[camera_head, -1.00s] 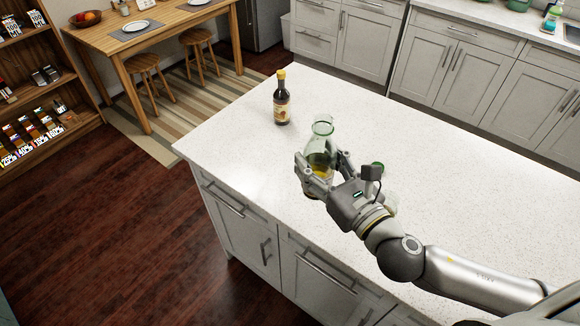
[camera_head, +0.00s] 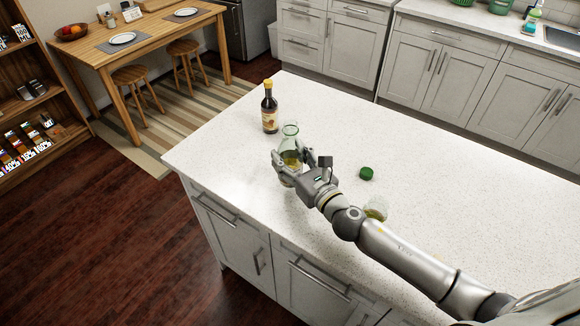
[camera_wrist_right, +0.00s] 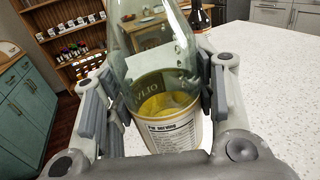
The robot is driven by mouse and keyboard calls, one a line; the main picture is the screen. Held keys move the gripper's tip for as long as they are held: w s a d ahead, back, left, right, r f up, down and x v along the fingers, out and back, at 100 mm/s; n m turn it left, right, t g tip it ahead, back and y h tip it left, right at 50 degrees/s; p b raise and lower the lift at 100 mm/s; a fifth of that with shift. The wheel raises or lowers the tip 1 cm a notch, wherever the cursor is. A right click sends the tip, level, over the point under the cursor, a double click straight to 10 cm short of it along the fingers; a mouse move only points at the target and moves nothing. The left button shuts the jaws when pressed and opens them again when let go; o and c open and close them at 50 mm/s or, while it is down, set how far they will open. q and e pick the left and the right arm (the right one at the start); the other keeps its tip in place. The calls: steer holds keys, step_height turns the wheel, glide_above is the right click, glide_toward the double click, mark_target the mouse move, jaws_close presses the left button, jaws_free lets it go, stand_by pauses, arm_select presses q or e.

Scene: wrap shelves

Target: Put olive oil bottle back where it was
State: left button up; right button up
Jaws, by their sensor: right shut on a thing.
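The olive oil bottle (camera_head: 290,133) is clear green glass with a label and some yellow oil low inside. It is upright at the left part of the white island counter (camera_head: 235,165). My right gripper (camera_head: 284,164) is shut around its body. In the right wrist view the bottle (camera_wrist_right: 155,65) stands between the two fingers of the gripper (camera_wrist_right: 158,100), its label facing the camera. The frames do not clearly show whether its base touches the counter. My left gripper is not in view.
A dark sauce bottle (camera_head: 270,112) with a yellow cap stands just behind the oil bottle. A green lid (camera_head: 366,173) and a small glass with yellow liquid (camera_head: 376,208) are to the right. The counter's far middle is clear.

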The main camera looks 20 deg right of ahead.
mark_target(297, 173)
steer(key=shift+w+f+b, duration=0.2)
steer(key=shift+f+b, duration=0.4)
steer(key=shift+f, duration=1.05)
steer(key=shift+f, duration=0.1)
steer(key=o, duration=1.4)
steer(key=shift+f, duration=0.1)
steer(key=shift+s, duration=0.1)
steer(key=shift+r, duration=0.25)
steer(key=b+v, duration=0.1)
steer(key=v, duration=0.2)
steer(key=b+v, duration=0.1)
steer(key=v, duration=0.3)
steer(key=b+v, duration=0.1)
steer(key=v, duration=0.2)
steer(key=shift+s+d+f, duration=0.1)
steer(key=shift+s+f, duration=0.15)
steer(key=shift+s+d+r, duration=0.15)
steer(key=shift+s+d, duration=0.05)
steer(key=shift+s, duration=0.45)
